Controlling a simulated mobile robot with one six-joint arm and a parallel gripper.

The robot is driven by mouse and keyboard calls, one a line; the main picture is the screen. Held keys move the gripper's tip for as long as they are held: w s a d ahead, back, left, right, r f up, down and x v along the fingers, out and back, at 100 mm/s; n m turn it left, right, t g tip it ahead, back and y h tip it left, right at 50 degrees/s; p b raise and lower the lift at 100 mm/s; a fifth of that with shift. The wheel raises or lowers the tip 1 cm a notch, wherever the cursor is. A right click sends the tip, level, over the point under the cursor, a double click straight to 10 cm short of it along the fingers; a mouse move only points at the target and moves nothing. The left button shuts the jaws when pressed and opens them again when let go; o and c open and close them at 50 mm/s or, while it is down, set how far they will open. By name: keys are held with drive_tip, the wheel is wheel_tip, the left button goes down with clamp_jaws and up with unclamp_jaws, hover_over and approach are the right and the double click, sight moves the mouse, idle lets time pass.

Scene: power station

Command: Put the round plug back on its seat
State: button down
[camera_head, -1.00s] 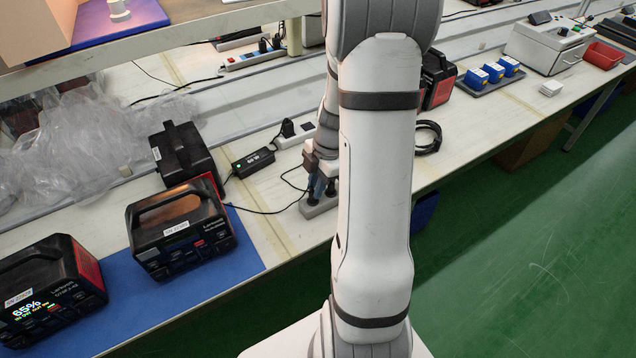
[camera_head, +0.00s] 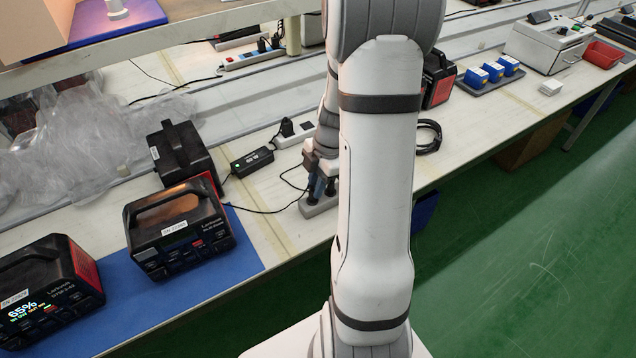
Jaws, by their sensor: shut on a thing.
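My gripper (camera_head: 319,189) is at the near grey power strip (camera_head: 318,208) on the bench, partly hidden behind my arm. Its jaws point down and are shut on a small dark plug (camera_head: 312,197), which I take to be the round plug. The plug is right over the strip's top face; whether it is seated or just above cannot be told. Another dark piece shows close by on the right, mostly covered by the arm. The seat itself is hidden under the plug and gripper.
A second strip (camera_head: 301,132) with a black plug (camera_head: 287,127) lies behind. A black adapter (camera_head: 252,162) with a green light and thin cables lies to the left. Black-and-red power stations (camera_head: 180,232) stand on a blue mat (camera_head: 205,290). A coiled cable (camera_head: 428,137) lies to the right.

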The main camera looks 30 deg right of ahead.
drive_tip(key=c, duration=1.2)
unclamp_jaws()
drive_tip(key=shift+c, duration=0.2)
drive_tip(key=v, duration=0.8)
drive_tip(key=s+a+r+m+t+h, duration=0.1)
drive_tip(key=s+a+r+m, duration=0.3)
drive_tip(key=m, duration=0.5)
drive_tip(key=s+a+r+m+t+h, duration=0.1)
drive_tip(key=s+a+r+m, duration=0.4)
drive_tip(key=s+a+m, duration=0.3)
drive_tip(key=a+m, duration=0.1)
drive_tip(key=a, duration=0.1)
drive_tip(key=shift+a+t+h, duration=0.3)
drive_tip(key=shift+h, duration=0.1)
